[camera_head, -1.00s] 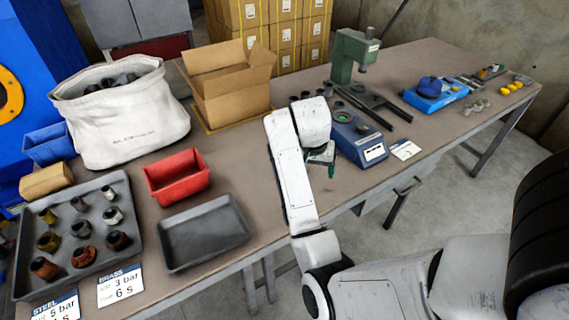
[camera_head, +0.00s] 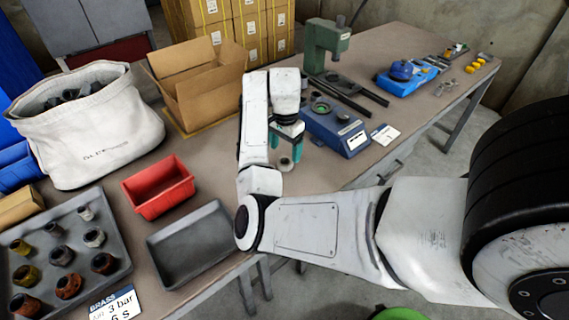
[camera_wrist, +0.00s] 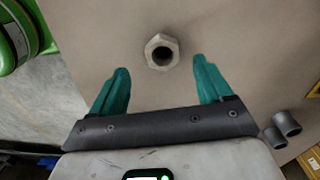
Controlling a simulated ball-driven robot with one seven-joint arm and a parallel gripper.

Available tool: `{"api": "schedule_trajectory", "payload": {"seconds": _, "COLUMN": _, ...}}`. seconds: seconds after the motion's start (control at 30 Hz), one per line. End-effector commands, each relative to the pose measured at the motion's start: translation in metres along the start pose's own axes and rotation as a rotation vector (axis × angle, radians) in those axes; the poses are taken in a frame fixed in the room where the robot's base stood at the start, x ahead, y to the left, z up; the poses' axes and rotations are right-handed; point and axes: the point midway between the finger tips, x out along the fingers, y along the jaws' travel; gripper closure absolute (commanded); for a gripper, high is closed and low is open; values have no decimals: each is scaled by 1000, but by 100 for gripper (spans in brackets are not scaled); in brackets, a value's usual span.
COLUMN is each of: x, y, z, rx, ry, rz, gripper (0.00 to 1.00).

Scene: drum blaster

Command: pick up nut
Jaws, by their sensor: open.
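The nut (camera_wrist: 161,51) is a pale brownish hexagonal piece with a dark round hole. In the wrist view it lies on the brown tabletop, just beyond and between the two green fingertips of my gripper (camera_wrist: 161,66). In the head view a small round piece, apparently the nut (camera_head: 286,164), sits on the table right below my gripper (camera_head: 285,156). The gripper is open and empty, fingers pointing down, one to each side of the nut. I cannot tell the exact height of the fingertips above the table.
A blue device (camera_head: 336,131) stands close to the right of my gripper. A grey tray (camera_head: 217,240) and a red bin (camera_head: 158,186) lie to the left. Two grey cylindrical pieces (camera_wrist: 287,124) show at the right of the wrist view. Bare tabletop surrounds the nut.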

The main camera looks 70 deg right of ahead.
Motion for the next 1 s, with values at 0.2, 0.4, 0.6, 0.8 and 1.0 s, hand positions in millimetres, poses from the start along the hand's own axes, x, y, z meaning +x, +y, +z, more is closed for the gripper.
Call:
{"api": "schedule_trajectory", "payload": {"seconds": 0.2, "x": 26, "y": -3, "z": -2, "rx": -1, "ry": -2, "rz": 2, "gripper": 21}}
{"api": "schedule_trajectory", "payload": {"seconds": 0.4, "x": 49, "y": -4, "z": -2, "rx": -2, "ry": 0, "rz": 1, "gripper": 21}}
{"api": "schedule_trajectory", "payload": {"seconds": 0.6, "x": 52, "y": -4, "z": -2, "rx": -1, "ry": 1, "rz": -1, "gripper": 21}}
{"api": "schedule_trajectory", "payload": {"seconds": 0.8, "x": 52, "y": -4, "z": -2, "rx": -1, "ry": 1, "rz": -1, "gripper": 33}}
{"api": "schedule_trajectory", "payload": {"seconds": 1.0, "x": 52, "y": -4, "z": -2, "rx": -1, "ry": 1, "rz": -1, "gripper": 52}}
